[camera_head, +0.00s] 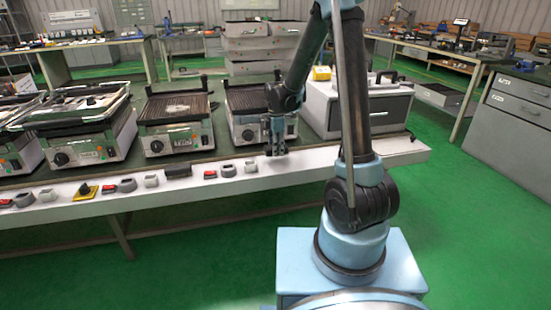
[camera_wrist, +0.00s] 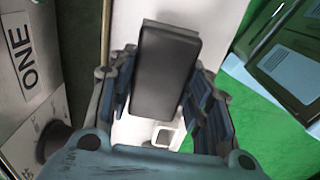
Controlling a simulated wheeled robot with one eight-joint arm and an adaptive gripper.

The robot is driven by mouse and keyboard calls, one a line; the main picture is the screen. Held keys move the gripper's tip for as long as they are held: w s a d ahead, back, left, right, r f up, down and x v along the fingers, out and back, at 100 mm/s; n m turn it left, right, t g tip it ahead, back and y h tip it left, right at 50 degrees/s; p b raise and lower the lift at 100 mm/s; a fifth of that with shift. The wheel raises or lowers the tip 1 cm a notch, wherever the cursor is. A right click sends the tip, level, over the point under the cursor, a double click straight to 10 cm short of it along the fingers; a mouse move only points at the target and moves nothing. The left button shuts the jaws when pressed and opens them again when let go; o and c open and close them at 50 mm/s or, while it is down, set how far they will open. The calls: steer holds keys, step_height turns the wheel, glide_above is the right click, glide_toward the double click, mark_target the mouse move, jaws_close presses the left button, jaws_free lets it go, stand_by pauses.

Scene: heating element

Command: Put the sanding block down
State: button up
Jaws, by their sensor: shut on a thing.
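The sanding block, a dark grey-black rectangular block (camera_wrist: 165,72), sits between the blue-padded fingers of my gripper (camera_wrist: 163,100) in the wrist view. The fingers are shut on its two long sides. In the head view my gripper (camera_head: 275,146) points down over the white front ledge (camera_head: 320,160) of the long bench, in front of a grill unit. The block is hard to make out there. I cannot tell whether its underside touches the ledge.
Along the ledge lie a grey-white part (camera_head: 250,166), a red switch (camera_head: 210,174), a black block (camera_head: 178,170) and a yellow-based knob (camera_head: 85,191). Grill units (camera_head: 175,122) stand behind. A white box (camera_head: 360,108) stands to the right. The ledge right of my gripper looks clear.

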mark_target(276, 162)
steer(key=shift+f, duration=2.25)
steer(key=o, duration=1.3)
